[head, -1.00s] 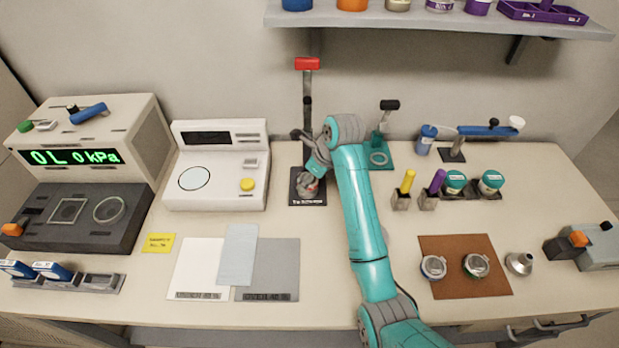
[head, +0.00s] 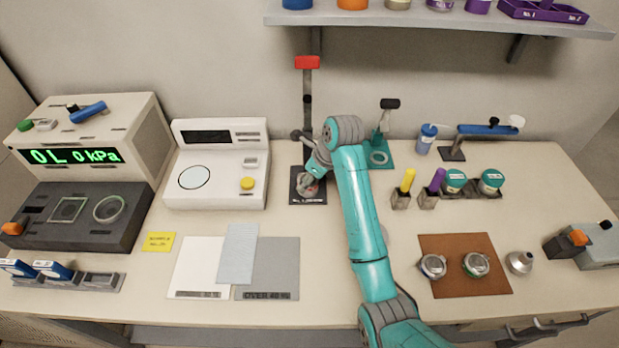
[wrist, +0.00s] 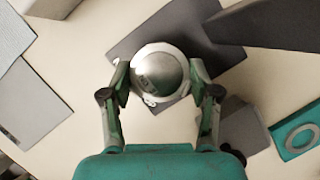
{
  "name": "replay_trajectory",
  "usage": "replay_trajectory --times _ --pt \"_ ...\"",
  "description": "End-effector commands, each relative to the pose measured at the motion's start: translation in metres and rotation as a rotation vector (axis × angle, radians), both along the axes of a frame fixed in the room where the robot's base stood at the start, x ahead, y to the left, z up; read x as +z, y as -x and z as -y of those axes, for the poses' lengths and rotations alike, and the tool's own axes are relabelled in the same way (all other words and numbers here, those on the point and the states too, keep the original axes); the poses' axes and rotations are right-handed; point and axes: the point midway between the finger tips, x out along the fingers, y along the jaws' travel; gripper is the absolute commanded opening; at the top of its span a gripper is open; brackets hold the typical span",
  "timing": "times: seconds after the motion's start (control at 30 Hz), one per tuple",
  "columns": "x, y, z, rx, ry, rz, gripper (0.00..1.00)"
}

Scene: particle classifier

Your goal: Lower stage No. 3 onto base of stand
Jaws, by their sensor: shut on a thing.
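My gripper (head: 309,184) is at the tall stand (head: 307,85) behind the middle of the bench. In the wrist view its fingers (wrist: 160,88) are shut on a round silver stage (wrist: 160,68) with a pale rim. No number can be read on it, so I cannot tell that it is stage No. 3. The stage is over the dark base (wrist: 125,48) of the stand and covers part of it. The base also shows in the head view (head: 297,200). Whether the stage touches the base cannot be told.
A white instrument (head: 215,190) stands to the left. A teal stand (head: 380,152) is close on the right. A brown mat (head: 465,287) with round metal parts lies at the front right. White and grey sheets (head: 275,265) lie at the front; bare bench shows around them.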

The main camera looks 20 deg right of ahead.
Motion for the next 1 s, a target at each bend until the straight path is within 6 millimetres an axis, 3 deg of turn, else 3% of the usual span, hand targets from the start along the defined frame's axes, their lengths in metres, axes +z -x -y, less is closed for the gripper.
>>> replay_trajectory --times 0.5,0.53,0.6,0.63,1.0 --pt "-0.0051 0.0000 0.0000 0.000 0.000 0.000 0.21" --pt "-0.0048 0.0000 -0.0001 0.000 0.000 0.000 0.69" --pt "-0.0048 0.0000 -0.0001 0.000 0.000 0.000 0.86" --pt "-0.0049 0.0000 0.0000 0.000 0.000 0.000 0.91" --pt "-0.0027 0.0008 0.0008 0.000 0.000 0.000 0.91"
